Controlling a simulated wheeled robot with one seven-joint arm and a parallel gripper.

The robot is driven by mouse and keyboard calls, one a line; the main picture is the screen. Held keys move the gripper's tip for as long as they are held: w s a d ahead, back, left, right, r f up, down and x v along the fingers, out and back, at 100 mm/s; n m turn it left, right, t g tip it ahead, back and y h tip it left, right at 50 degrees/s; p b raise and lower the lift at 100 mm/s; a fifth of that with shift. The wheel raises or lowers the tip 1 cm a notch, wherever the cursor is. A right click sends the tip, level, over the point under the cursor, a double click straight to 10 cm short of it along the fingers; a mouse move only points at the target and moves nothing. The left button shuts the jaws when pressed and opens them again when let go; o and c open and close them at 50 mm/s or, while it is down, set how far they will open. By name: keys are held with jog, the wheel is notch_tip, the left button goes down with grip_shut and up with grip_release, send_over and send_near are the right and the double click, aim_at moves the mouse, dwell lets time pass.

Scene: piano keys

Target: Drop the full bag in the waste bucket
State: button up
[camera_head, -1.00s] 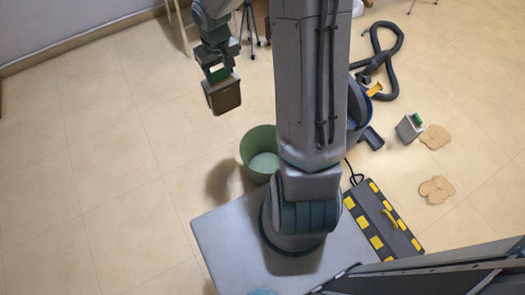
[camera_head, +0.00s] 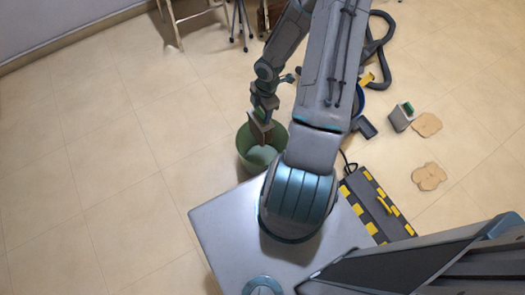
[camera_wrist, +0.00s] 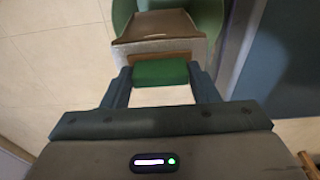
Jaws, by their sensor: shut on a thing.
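The full bag (camera_head: 260,129) is brown with a pale side in the wrist view (camera_wrist: 160,42) and a green tab (camera_wrist: 160,72) at its near end. My gripper (camera_wrist: 160,78) is shut on the green tab, with one finger on each side. The green waste bucket (camera_head: 243,148) stands on the floor beside my grey base. The bag hangs at the bucket's opening in the head view, overlapping its right part. In the wrist view, the bucket's rim (camera_wrist: 208,18) shows just beyond the bag. I cannot tell how far the bag is below the rim.
A similar box-like bag with a green top (camera_head: 402,115) stands on the floor at right, near brown flat patches (camera_head: 427,124). A dark hose (camera_head: 384,55) curls behind. The left floor is clear.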

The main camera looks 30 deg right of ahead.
jog(key=shift+f+b, duration=2.9)
jog(key=shift+b, duration=0.1)
jog(key=o, duration=1.4)
jog(key=r+p, duration=0.2)
jog(key=r, duration=0.2)
jog(key=d+r+p, duration=0.1)
jog(key=r+p, duration=0.2)
jog(key=r, duration=0.2)
jog(key=r+p, duration=0.2)
jog(key=r, duration=0.2)
jog(key=shift+d+r+p, duration=0.35)
jog(key=shift+r, duration=0.05)
